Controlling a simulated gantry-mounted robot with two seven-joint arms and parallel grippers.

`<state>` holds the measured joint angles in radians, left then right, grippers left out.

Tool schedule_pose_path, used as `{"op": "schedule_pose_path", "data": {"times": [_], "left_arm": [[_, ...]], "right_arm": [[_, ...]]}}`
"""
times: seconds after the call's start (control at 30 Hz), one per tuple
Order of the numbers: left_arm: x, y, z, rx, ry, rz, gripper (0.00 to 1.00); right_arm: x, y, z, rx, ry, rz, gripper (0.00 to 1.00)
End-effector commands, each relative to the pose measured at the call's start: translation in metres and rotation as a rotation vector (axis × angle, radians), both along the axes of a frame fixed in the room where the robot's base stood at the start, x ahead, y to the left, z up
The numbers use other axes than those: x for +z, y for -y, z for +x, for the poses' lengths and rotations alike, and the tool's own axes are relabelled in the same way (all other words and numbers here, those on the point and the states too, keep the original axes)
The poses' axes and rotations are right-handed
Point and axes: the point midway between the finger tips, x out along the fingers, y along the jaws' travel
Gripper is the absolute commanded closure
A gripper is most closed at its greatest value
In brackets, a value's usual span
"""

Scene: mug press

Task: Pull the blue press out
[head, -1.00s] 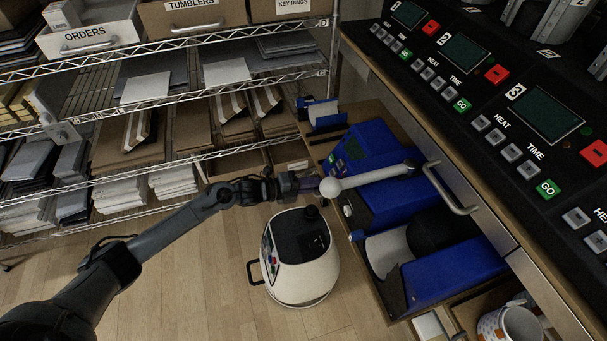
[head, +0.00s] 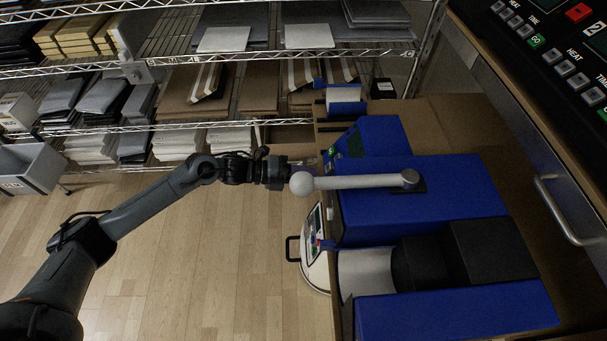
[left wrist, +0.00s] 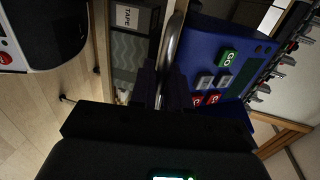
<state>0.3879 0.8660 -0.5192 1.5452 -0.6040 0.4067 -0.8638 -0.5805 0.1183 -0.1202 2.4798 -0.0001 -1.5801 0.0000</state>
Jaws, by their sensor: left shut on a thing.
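The blue press (head: 420,200) sits on a wooden pull-out tray (head: 450,118) that stands far out from the counter. Its pale lever with a round white knob (head: 302,184) lies across its top. The left wrist view shows the press's control panel (left wrist: 222,68) with green, grey and red buttons. My left gripper (head: 285,174) is at the tray's front edge, left of the knob. In the left wrist view, its fingers (left wrist: 164,88) are shut on a curved metal handle (left wrist: 172,45). The knob partly hides the fingertips in the head view. My right gripper is out of view.
A white rounded machine (head: 315,255) stands on the floor, mostly hidden under the tray. A wire shelf (head: 230,122) of boxes and papers stands behind. The counter with its metal handle (head: 565,210) is at the right. Open wooden floor (head: 200,275) lies left of the tray.

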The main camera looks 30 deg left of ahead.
Motion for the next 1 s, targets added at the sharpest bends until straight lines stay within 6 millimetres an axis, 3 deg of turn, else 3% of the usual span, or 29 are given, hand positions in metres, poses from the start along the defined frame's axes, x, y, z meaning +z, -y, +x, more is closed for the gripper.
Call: {"op": "schedule_pose_path", "data": {"times": [0.4, 0.43, 0.5, 0.8, 1.0], "left_arm": [[0.000, 0.001, 0.000, -0.004, 0.001, -0.001, 1.00], [0.000, 0.001, 0.000, -0.004, 0.001, -0.001, 0.81], [0.000, 0.001, 0.000, -0.004, 0.001, -0.001, 0.70], [0.001, 0.000, 0.000, -0.004, 0.003, -0.002, 0.69], [0.003, -0.015, -0.010, -0.003, 0.001, 0.002, 0.69]], "right_arm": [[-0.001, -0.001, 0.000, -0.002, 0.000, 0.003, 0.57], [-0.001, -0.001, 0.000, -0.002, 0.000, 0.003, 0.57], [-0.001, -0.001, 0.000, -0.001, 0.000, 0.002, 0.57], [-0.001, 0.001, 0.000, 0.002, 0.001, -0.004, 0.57], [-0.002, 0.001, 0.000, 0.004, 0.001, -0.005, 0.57]]}}
